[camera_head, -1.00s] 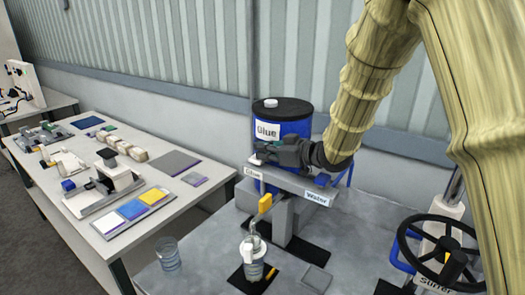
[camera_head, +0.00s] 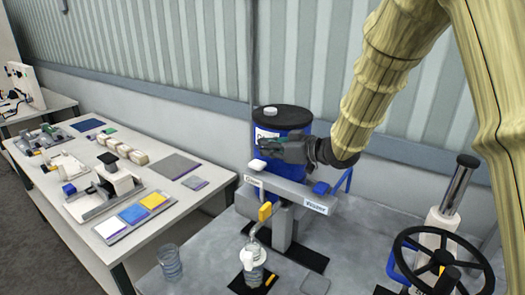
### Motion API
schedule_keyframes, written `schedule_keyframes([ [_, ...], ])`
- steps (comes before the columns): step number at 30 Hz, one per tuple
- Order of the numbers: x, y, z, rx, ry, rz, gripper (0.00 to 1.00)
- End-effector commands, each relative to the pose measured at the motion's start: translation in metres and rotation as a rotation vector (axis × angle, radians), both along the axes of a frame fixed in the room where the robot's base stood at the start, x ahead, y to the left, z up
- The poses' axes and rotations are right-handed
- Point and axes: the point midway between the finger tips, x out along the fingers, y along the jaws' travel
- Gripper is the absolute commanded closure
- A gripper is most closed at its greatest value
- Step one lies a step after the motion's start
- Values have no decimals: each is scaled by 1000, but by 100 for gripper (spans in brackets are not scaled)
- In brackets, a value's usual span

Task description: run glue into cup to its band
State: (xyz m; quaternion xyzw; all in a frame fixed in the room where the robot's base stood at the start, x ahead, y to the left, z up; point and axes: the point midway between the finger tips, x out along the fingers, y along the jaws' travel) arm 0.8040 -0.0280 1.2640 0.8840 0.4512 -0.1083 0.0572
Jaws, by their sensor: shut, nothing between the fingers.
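A clear cup (camera_head: 252,277) stands on a dark pad below the bent grey spout (camera_head: 254,233). A white piece shows at its upper part. Its band and fill level are too small to tell. A yellow handle (camera_head: 265,212) sits above the spout. The blue glue drum (camera_head: 285,119) with a black lid stands behind, its label partly hidden by my gripper. My gripper (camera_head: 263,148) is shut and empty, in front of the drum and just above a white knob (camera_head: 257,165) on the grey beam. The Glue plate (camera_head: 253,181) is below that knob.
A Water plate (camera_head: 314,207) and blue knob (camera_head: 321,188) are on the beam's right. Another clear cup (camera_head: 170,263) stands at the left. A black handwheel (camera_head: 447,264) is at the right. A white table (camera_head: 150,235) with parts is at the left.

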Motion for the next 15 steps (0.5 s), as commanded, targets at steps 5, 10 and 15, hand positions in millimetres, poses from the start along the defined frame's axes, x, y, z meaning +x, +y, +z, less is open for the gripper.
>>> schedule_keyframes([
  [5, -15, -21, 5, 2, -4, -2, 100],
  [10, -30, -43, 12, 2, -4, -1, 100],
  [15, -41, -58, 18, 3, -3, -1, 100],
])
